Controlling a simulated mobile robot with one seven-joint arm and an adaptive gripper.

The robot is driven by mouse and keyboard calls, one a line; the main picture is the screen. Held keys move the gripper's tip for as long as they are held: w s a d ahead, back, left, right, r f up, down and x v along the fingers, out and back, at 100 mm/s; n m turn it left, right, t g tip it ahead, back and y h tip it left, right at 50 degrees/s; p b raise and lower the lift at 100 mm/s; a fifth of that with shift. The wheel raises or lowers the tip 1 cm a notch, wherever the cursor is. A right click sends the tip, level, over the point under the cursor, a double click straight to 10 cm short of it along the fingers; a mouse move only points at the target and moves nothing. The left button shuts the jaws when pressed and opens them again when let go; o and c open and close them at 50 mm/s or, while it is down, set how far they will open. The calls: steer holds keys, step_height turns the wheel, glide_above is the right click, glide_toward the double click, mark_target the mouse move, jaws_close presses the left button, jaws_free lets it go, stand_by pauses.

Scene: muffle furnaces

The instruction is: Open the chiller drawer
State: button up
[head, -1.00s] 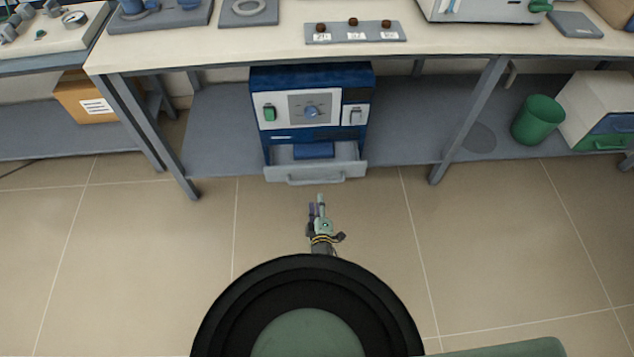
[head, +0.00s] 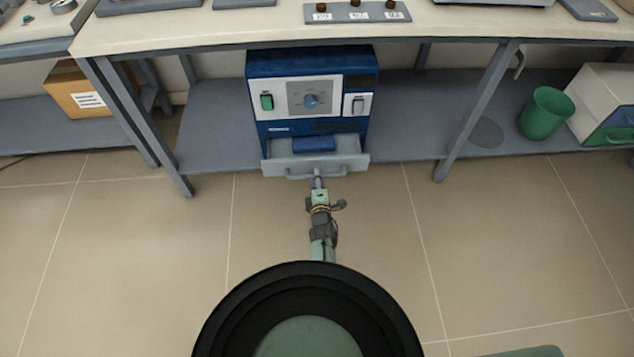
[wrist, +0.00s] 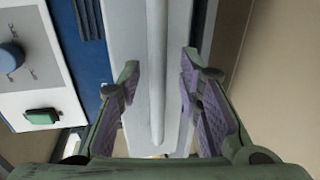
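The chiller (head: 350,82) is a blue box with a white control panel, a green switch and a dial, standing on the lower shelf. Its grey drawer (head: 350,163) at the bottom stands partly out, with a blue block (head: 313,144) visible inside. A pale bar handle (head: 298,176) runs along the drawer front. My gripper (head: 317,176) is at the middle of the handle. In the wrist view my gripper (wrist: 160,92) is open, with one finger on each side of the handle (wrist: 157,60) and gaps showing between both fingers and the bar.
The table (head: 210,32) overhangs the chiller, with legs to the left (head: 135,125) and right (head: 475,112). A green bin (head: 546,113) and a white box (head: 605,95) stand at right. A cardboard box (head: 78,88) is at left. The floor in front is clear.

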steer(key=shift+w, duration=0.45)
steer(key=shift+c, duration=0.6)
steer(key=shift+f, duration=0.1)
jaws_close()
